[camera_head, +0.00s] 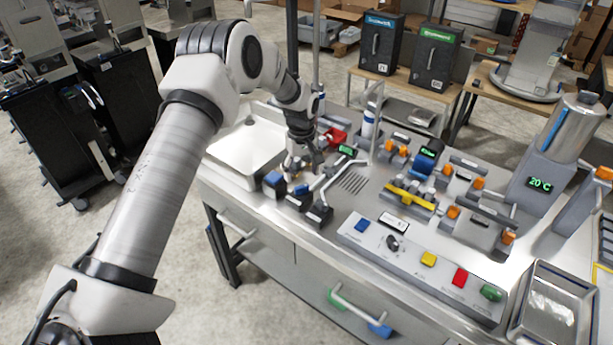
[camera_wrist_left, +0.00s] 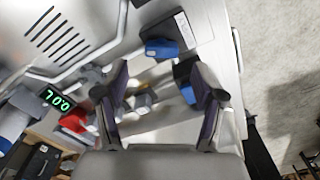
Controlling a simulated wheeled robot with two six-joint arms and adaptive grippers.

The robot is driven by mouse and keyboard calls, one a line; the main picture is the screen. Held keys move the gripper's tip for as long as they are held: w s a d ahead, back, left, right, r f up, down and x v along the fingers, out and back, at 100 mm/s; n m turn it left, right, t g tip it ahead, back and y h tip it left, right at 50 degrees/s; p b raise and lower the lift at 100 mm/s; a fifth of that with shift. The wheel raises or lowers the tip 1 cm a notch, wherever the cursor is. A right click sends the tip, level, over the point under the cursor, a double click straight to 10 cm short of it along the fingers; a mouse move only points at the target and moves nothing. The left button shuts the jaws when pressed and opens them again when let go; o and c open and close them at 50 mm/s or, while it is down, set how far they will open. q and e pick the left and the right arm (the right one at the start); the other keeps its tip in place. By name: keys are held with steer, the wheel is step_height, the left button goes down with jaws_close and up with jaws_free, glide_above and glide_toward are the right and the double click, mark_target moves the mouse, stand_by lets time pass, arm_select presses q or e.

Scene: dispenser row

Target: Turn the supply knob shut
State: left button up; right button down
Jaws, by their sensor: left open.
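My left gripper (camera_head: 299,168) is open over the back left part of the steel bench. In the left wrist view its two fingers (camera_wrist_left: 161,80) stand apart, with a small grey fitting (camera_wrist_left: 143,101) visible between them, not clearly held. One blue part (camera_wrist_left: 187,93) shows beside the right finger, and a blue-topped lever (camera_wrist_left: 161,48) lies beyond the fingertips. In the head view, a blue-topped block (camera_head: 273,180) stands just left of the gripper. No label marks the supply knob, so I cannot tell which part it is. My right gripper is not in view.
A small green display (camera_head: 347,151) and a red part (camera_head: 337,137) are right of the gripper. A white sink basin (camera_head: 245,145) is at left. A panel with a dark dial (camera_head: 393,242) and coloured buttons runs along the front. A metal tray (camera_head: 552,308) is at right.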

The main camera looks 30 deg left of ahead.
mark_target(301, 187)
arm_select(q)
steer(key=shift+s+f+p, duration=0.45)
steer(key=shift+s+f, duration=0.5)
steer(key=shift+f, duration=0.1)
steer(key=w+f, duration=0.1)
steer(key=f, duration=0.1)
steer(key=shift+w+f, duration=0.65)
steer(key=shift+w, duration=0.05)
steer(key=shift+s+r, duration=0.3)
steer(key=shift+s, duration=0.05)
steer(key=c, duration=0.4)
steer(key=shift+s+r, duration=0.2)
steer(key=c, duration=0.6)
steer(key=shift+f, duration=0.1)
steer(key=shift+c, duration=0.7)
arm_select(e)
steer(key=shift+s+r, duration=0.2)
steer(key=shift+r, duration=0.65)
